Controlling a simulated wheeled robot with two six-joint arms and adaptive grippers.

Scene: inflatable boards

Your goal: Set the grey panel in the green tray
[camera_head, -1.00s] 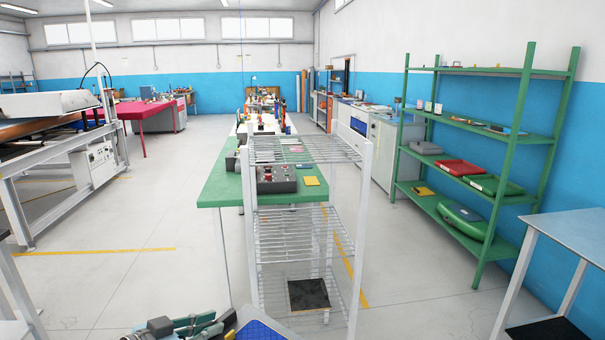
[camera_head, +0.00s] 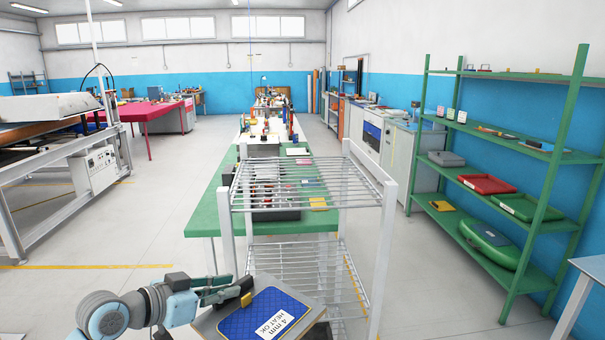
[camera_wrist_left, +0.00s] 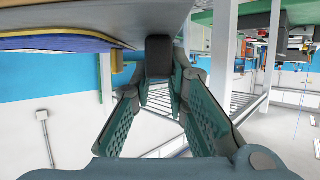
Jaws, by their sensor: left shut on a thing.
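My left gripper (camera_head: 232,290) is shut on the edge of a grey panel (camera_head: 205,322) at the bottom of the head view. A blue sheet (camera_head: 245,322) with a white label reading "4 mm HEAT OK" lies on top of the panel, and a yellow piece (camera_head: 246,299) shows by the fingertips. In the left wrist view the panel's grey surface (camera_wrist_left: 70,14) fills the top, beside the fingers. The green tray (camera_head: 522,207) is on a middle shelf at the right, apart from the panel. My right gripper is not in view.
A white wire rack (camera_head: 300,197) stands just ahead, by a green table (camera_head: 205,216). Open floor lies between rack and shelving.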

